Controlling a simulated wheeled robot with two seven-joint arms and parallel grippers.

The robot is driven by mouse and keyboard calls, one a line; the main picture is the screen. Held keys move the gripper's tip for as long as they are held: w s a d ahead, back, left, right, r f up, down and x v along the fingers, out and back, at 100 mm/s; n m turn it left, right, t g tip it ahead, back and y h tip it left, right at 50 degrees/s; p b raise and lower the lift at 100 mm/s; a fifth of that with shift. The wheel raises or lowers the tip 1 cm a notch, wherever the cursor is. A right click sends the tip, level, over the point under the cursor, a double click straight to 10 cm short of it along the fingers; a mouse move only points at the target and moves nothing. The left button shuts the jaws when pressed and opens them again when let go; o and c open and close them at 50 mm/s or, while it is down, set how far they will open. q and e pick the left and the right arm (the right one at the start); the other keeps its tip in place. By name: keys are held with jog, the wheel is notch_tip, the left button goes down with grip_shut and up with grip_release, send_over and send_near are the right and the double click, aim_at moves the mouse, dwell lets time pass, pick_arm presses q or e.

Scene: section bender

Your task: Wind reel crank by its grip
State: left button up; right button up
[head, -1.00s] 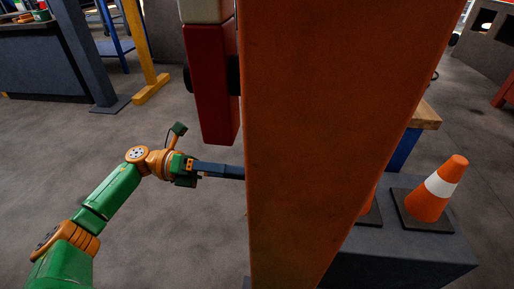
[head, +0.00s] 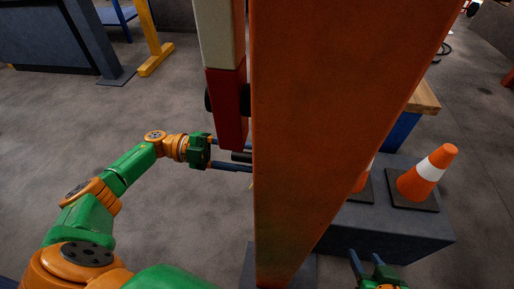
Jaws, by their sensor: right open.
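My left gripper (head: 232,155) reaches in from the left, its two long dark fingers spread apart. The fingertips run behind the orange upright, so their ends are hidden. The reel itself is not clearly visible. My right gripper (head: 365,260) is at the bottom right, open and empty.
A wide orange upright (head: 320,110) blocks the middle of the view. A traffic cone (head: 427,172) stands on a dark grey block (head: 400,225) at right, with another partly hidden beside it. A yellow stand (head: 155,58) is far left.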

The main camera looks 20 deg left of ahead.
pick_arm(q)
grip_shut()
jog(key=m+b, duration=0.1)
jog(key=w+b, duration=0.1)
jog(key=b, duration=0.1)
jog(key=shift+a+f+m, duration=0.1)
jog(key=shift+f+m, duration=0.2)
jog(key=shift+m, duration=0.1)
jog(key=shift+r, duration=0.15)
jog(key=shift+w+a+r+m+b, duration=0.15)
jog(key=shift+w+r+m+b, duration=0.3)
jog(key=shift+m+b, duration=0.95)
jog(key=shift+w+a+r+m+b, duration=0.1)
jog(key=shift+w+r+m+b, duration=0.35)
jog(key=shift+m+b, duration=0.85)
jog(key=shift+w+a+r+m+b, duration=0.2)
jog(key=shift+w+m+b, duration=0.65)
jog(key=shift+b, duration=0.9)
